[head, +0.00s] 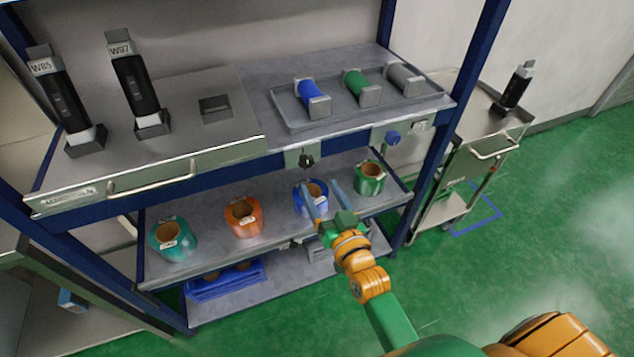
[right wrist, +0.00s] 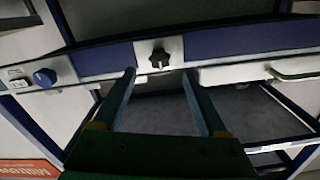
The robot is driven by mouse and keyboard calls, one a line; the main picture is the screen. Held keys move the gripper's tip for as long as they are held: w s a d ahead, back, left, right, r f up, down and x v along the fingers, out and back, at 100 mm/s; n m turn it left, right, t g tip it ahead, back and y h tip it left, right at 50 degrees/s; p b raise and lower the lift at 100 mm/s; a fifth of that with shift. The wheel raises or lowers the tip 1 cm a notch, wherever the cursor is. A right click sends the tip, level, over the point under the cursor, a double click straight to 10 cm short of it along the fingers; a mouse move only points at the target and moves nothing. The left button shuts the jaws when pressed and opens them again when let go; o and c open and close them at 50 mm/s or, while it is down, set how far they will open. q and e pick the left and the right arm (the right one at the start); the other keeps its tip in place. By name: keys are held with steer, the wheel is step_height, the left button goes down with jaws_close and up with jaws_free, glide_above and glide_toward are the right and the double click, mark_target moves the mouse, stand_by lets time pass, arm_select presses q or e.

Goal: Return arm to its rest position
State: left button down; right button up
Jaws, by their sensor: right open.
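My right gripper (head: 325,197) is open in the head view, with its two fingers apart in front of the middle shelf. One finger overlaps the blue roll (head: 313,190) in the picture; whether they touch I cannot tell. In the right wrist view the open fingers (right wrist: 160,85) point at the bench's front edge, with a black knob (right wrist: 159,58) between and beyond the tips. Nothing shows between the fingers. The black knob also shows in the head view (head: 306,160), just above the gripper. My left gripper is not in view.
The middle shelf (head: 205,258) also holds teal (head: 172,240), orange (head: 243,218) and green (head: 370,178) rolls. Above, a tray (head: 330,118) holds blue, green and grey spools beside two black applicators (head: 135,85). A metal cart (head: 480,150) stands right. Green floor (head: 540,210) is open there.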

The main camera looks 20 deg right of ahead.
steer(key=shift+w, duration=0.1)
steer(key=s+a+f+n+g, duration=0.1)
steer(key=s+f+g, duration=0.4)
steer(key=f, duration=0.7)
steer(key=s+a+f+n+g, duration=0.1)
steer(key=s+f+n+g, duration=0.15)
steer(key=s+f, duration=0.7)
steer(key=s+d+f+g, duration=0.2)
steer(key=s+f+g, duration=0.2)
steer(key=s+f, duration=0.4)
steer(key=s+d+f+n+g, duration=0.1)
steer(key=s+d+f+g, duration=0.2)
steer(key=s, duration=1.1)
step_height(320, 180, down, 6)
steer(key=shift+s+r+g+h, duration=0.1)
steer(key=shift+s+g+h, duration=0.2)
steer(key=shift+g, duration=0.95)
steer(key=shift+d, duration=0.1)
